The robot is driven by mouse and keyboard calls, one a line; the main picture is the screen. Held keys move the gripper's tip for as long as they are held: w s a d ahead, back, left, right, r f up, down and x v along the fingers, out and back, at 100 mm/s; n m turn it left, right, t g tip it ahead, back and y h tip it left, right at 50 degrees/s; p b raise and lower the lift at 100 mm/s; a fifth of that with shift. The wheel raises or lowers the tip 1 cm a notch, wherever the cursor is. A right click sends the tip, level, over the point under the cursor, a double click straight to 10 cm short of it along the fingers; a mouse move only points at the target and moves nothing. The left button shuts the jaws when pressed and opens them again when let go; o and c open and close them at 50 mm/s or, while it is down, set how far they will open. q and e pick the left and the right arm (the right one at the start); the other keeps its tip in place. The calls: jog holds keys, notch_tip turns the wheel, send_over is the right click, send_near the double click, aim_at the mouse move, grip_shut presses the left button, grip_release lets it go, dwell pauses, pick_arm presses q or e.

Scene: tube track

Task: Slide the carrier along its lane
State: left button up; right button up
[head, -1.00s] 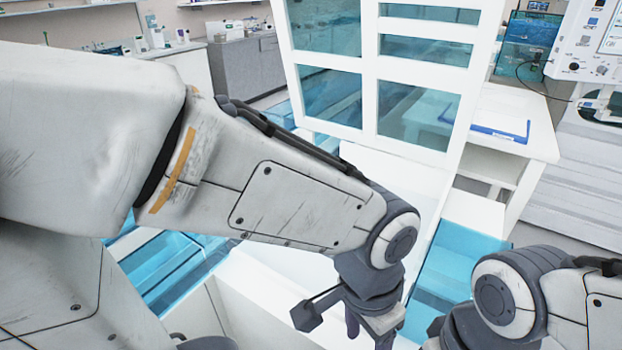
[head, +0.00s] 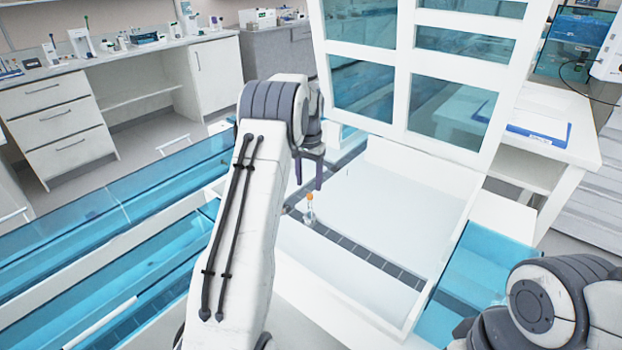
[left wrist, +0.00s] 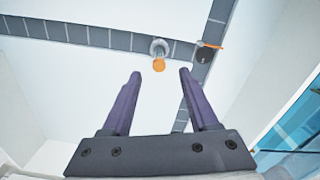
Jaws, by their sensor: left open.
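The carrier (head: 309,212) is a small clear tube with an orange cap, standing upright on a dark segmented lane (head: 355,250) that crosses the white work area. In the left wrist view the carrier (left wrist: 158,50) sits on the lane (left wrist: 95,36), just beyond and between my fingertips. In the left wrist view my gripper (left wrist: 160,74) is open with a gap before the orange cap. My right arm shows at the lower right, but its gripper is not visible.
A second dark track (left wrist: 215,40) meets the lane, with a small orange piece (left wrist: 210,45) by the junction. A white framed window panel (head: 420,60) stands tilted over the back. Blue transparent covers (head: 120,200) flank the work area. The white floor (head: 400,210) is mostly clear.

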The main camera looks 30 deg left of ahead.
aim_at(310, 199)
pick_arm(q)
notch_tip(310, 199, down, 10)
jog(key=shift+d, duration=0.1)
dwell(0.4)
grip_shut()
